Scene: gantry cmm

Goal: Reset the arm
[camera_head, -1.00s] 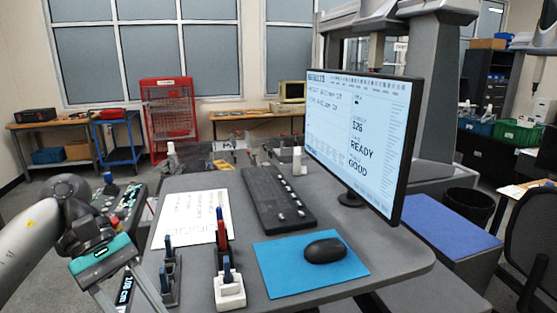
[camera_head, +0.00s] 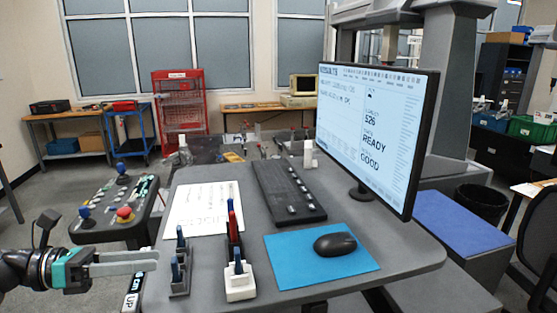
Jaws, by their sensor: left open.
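My left gripper (camera_head: 125,263) is at the lower left, off the left edge of the grey desk (camera_head: 400,262). Its two long grey fingers point right, towards the small upright holders with blue-topped pens at the desk's front left. Nothing shows between the fingers, and it is open. My left arm comes in from the left edge at low height. My right gripper is not in view.
A control panel (camera_head: 112,212) with joysticks and a red button stands behind my left gripper. On the desk are a monitor (camera_head: 370,130), keyboard (camera_head: 285,190), blue mat (camera_head: 290,262) with a mouse (camera_head: 335,243), paper (camera_head: 195,212) and a white pen holder (camera_head: 239,284).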

